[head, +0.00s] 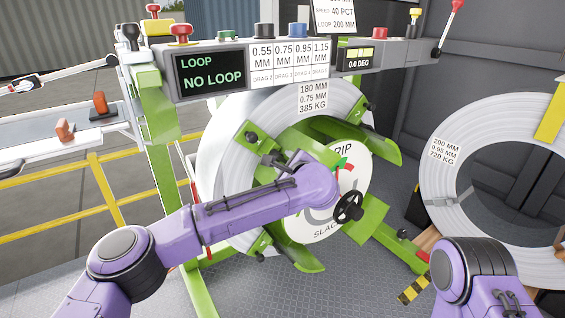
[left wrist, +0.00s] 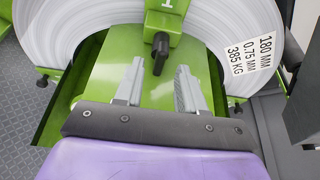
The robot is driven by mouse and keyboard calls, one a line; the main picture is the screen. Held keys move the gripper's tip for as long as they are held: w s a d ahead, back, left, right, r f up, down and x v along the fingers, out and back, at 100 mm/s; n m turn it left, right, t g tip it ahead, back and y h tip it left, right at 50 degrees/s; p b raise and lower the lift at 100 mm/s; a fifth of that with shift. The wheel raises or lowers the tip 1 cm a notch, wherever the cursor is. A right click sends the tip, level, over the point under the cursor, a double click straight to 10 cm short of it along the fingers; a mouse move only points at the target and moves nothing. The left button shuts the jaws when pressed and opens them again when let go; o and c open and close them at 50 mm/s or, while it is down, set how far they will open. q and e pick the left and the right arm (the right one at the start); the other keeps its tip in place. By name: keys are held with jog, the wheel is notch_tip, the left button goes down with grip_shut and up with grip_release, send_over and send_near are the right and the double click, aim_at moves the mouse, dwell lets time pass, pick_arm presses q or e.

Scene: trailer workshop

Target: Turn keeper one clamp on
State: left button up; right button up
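A green reel holds a grey strip coil (head: 225,165) in the head view. Green keepers with black clamp handles sit around it; one clamp handle (head: 252,137) is at the coil's upper left. In the left wrist view a black clamp handle (left wrist: 160,47) stands on a green keeper, with a partly cut-off white mark above it. My left gripper (left wrist: 159,68) is open, its two grey fingers apart below and either side of this handle, with no visible contact. In the head view the left gripper (head: 277,161) is small and partly hidden by its wrist. My right gripper is out of view.
A black handwheel (head: 349,207) and a round dial (head: 327,228) are at the reel's centre. A control panel (head: 209,75) reading NO LOOP spans above. A second coil (head: 440,180) stands at right, near my right arm. Yellow railing (head: 100,180) is at left.

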aim_at(282, 159)
pick_arm(q)
jog(key=x, duration=0.3)
jog(key=shift+w+f, duration=0.1)
jog(key=shift+w, duration=0.15)
grip_shut()
